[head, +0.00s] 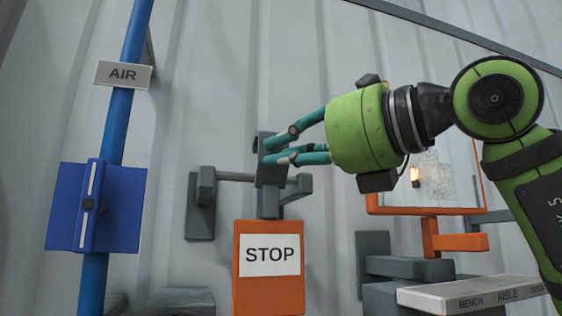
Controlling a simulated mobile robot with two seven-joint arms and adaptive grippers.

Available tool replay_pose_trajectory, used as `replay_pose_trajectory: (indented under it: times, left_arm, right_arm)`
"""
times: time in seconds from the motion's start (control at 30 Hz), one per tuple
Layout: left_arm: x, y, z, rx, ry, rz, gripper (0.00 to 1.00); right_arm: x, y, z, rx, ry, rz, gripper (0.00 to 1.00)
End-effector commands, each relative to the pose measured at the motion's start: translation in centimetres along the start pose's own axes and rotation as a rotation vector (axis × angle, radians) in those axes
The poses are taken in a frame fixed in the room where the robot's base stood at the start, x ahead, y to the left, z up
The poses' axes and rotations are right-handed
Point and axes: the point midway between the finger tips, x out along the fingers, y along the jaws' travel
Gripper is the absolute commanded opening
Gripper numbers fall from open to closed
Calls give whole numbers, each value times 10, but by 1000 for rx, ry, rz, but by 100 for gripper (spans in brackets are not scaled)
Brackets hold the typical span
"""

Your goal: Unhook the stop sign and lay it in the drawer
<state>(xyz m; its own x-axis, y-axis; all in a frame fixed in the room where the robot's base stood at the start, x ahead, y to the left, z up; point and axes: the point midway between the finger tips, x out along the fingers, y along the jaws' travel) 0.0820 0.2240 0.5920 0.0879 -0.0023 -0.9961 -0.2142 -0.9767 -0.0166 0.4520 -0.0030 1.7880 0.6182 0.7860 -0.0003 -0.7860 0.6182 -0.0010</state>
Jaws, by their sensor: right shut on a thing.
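The stop sign (268,285) is an orange plate with a white STOP label, low in the middle of the head view. A grey upright hanger piece (270,195) rises from its top. My right gripper (270,151) comes in from the right, and its teal fingers are shut on the upper part of this grey piece. A grey hook bracket with a horizontal bar (235,177) is on the wall behind it. I cannot tell whether the hanger still rests on the hook. My left gripper is not in view. I cannot make out a drawer.
A blue pipe (118,125) with an AIR tag (123,75) and a blue box (122,210) stands at the left. At the right are an orange-framed pane (395,210), an orange bracket (455,243) and a grey panel lettered BENCH and AISLE (440,296).

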Motion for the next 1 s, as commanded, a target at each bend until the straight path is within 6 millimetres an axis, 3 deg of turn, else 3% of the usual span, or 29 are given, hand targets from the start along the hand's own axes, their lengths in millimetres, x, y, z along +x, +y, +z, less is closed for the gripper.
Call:
replay_pose_trajectory:
  times: [1.0]
  left_arm:
    - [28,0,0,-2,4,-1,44]
  right_arm:
    - [-58,42,0,0,-2,-2,0]
